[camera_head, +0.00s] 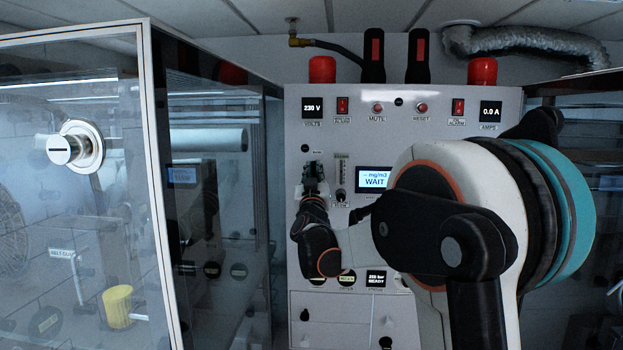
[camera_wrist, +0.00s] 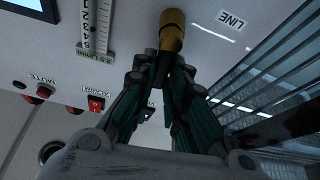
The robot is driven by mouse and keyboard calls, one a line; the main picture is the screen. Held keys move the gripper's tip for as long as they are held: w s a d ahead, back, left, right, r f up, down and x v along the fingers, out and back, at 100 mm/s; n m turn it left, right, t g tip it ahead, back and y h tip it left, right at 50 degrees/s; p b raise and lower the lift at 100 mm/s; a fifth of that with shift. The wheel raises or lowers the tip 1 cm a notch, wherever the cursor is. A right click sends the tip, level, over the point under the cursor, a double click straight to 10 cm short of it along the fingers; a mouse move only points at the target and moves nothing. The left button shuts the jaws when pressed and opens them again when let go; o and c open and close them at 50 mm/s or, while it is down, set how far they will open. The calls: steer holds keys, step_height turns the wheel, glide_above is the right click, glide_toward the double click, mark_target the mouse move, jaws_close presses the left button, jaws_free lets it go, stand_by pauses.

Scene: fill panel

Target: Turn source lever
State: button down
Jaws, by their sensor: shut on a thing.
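My gripper (camera_head: 313,178) is at the left part of the white panel (camera_head: 440,115), near its left edge. In the wrist view my gripper (camera_wrist: 167,62) has its dark teal fingers closed together at the base of a brass fitting (camera_wrist: 172,28). The fitting stands by a "LINE" label (camera_wrist: 232,19). The fingers hide part of what they hold. No part reads clearly as the source lever, and no label with that name is legible. In the head view my arm hides much of the panel's right and lower middle.
A flow gauge (camera_wrist: 95,25) with a scale is close beside my gripper, and a display (camera_head: 374,179) reads "WAIT". A glass-fronted cabinet (camera_head: 147,120) stands at the left.

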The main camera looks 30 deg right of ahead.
steer(key=shift+s+d+r+m+h, duration=0.15)
steer(key=shift+m+h, duration=0.35)
steer(key=shift+m, duration=0.7)
steer(key=shift+d+g, duration=0.1)
steer(key=shift+g, duration=0.2)
steer(key=c, duration=1.6)
jaws_free()
steer(key=shift+s, duration=0.1)
steer(key=v, duration=1.2)
steer(key=shift+s+a, duration=0.15)
steer(key=shift+a, duration=0.15)
